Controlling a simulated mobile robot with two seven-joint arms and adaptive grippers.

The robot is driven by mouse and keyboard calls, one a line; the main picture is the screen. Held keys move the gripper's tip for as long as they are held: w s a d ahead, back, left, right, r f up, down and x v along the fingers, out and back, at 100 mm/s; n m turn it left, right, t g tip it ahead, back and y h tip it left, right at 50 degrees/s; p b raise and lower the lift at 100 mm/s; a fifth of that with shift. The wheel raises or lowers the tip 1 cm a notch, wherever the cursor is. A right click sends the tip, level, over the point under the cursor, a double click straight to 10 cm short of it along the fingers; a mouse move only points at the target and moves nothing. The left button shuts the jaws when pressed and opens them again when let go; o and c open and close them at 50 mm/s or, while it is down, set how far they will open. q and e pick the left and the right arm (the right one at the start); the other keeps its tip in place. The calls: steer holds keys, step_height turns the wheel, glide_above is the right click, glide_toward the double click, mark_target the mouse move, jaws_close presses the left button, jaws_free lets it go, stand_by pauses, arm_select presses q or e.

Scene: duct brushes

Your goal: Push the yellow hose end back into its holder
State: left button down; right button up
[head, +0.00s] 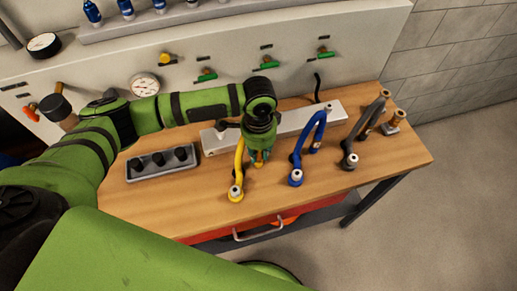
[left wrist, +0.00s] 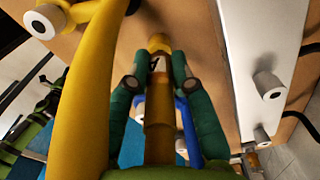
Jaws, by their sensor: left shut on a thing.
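The yellow hose (head: 239,168) rises from a round white-topped fitting (head: 235,193) near the front of the bench. My left gripper (head: 259,160) hangs over the bench just right of this hose. In the left wrist view the hose (left wrist: 92,80) runs large along the left. The gripper's green fingers (left wrist: 153,85) are shut around the yellow-brown hose end (left wrist: 158,125), whose tip points away from the wrist. The pale holder bar (head: 222,143) lies behind the gripper; it also shows in the left wrist view (left wrist: 255,40). The arm hides part of the bar. My right gripper is out of view.
A blue hose (head: 304,140) and a dark grey hose (head: 362,130) stand to the right. Brass fittings (head: 398,118) are near the right edge. A grey tray (head: 135,170) with black knobs lies left. Gauges and valves line the back panel (head: 220,52). Bare wood is in front.

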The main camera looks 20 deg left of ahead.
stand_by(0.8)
arm_select(q)
steer(key=shift+r, duration=0.1)
steer(key=shift+p, duration=0.6)
stand_by(0.5)
steer(key=shift+p, duration=0.5)
steer(key=shift+f, duration=0.55)
steer(key=c, duration=1)
jaws_free()
